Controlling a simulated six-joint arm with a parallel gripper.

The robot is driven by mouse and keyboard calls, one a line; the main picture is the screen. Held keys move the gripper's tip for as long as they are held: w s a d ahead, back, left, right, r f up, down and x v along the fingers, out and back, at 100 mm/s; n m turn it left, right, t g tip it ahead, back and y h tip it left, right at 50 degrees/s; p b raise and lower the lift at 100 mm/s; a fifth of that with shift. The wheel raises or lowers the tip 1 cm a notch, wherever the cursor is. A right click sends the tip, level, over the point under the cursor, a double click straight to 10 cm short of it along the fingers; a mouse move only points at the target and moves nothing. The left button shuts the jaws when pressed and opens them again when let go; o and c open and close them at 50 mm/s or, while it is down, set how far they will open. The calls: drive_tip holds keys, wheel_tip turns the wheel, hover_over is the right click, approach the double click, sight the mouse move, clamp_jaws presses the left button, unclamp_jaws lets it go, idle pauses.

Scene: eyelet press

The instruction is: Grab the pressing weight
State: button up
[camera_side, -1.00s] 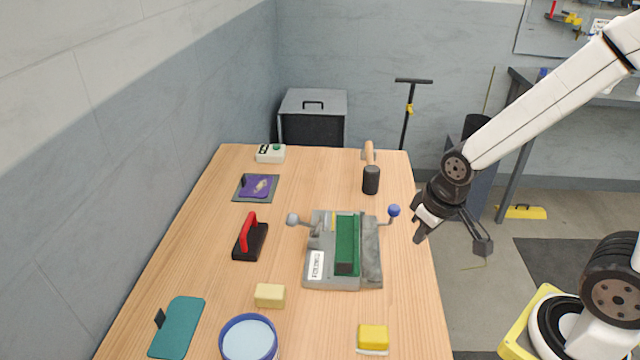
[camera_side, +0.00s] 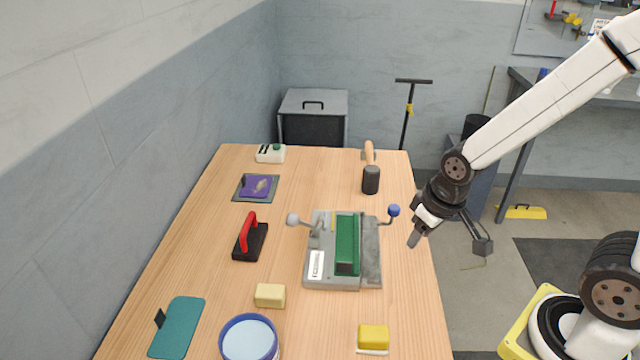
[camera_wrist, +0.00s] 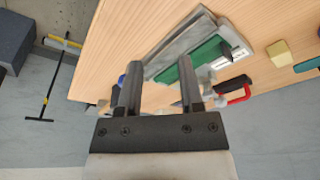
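The likely pressing weight, a black block with a red handle (camera_side: 248,240), sits on the wooden table left of the press.
The grey press (camera_side: 371,258) with a green bar and two knobbed levers stands mid-table. A wooden-handled mallet (camera_side: 371,180), a yellow block (camera_side: 270,296), a blue-rimmed bowl (camera_side: 248,340) and a teal board (camera_side: 178,328) lie around it. Bare wood surrounds the weight.

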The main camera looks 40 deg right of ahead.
idle(0.3)
drive_tip(key=m, duration=0.5)
approach(248, 222)
drive_tip(key=shift+y, duration=0.4)
drive_tip(key=s+d, duration=0.3)
drive_tip(key=s+d+f, duration=0.1)
drive_tip(key=s+d, duration=0.2)
drive_tip(key=d, duration=0.1)
drive_tip(key=s+d, duration=0.3)
drive_tip(key=d, duration=0.1)
drive_tip(key=shift+f, duration=0.2)
drive_tip(key=w+a+m, duration=0.1)
drive_tip(key=w+a, duration=0.2)
drive_tip(key=w+a+f+m, duration=0.1)
drive_tip(key=w+a+m, duration=0.1)
drive_tip(key=w+a, duration=0.1)
drive_tip(key=w+a+m+g, duration=0.1)
drive_tip(key=w+a, duration=0.3)
drive_tip(key=shift+w+a+f+y, duration=0.1)
drive_tip(key=shift+a+f+y, duration=0.05)
drive_tip(key=shift+a+y, duration=0.25)
drive_tip(key=shift+w+a+f, duration=0.1)
drive_tip(key=shift+w+f, duration=0.1)
drive_tip(key=shift+f, duration=1.05)
drive_tip(key=shift+f, duration=0.1)
drive_tip(key=shift+w+a+f, duration=0.1)
drive_tip(key=shift+w+f, duration=0.1)
drive_tip(key=shift+f, duration=1.05)
drive_tip(key=shift+w+f, duration=0.15)
drive_tip(key=shift+f, duration=1.1)
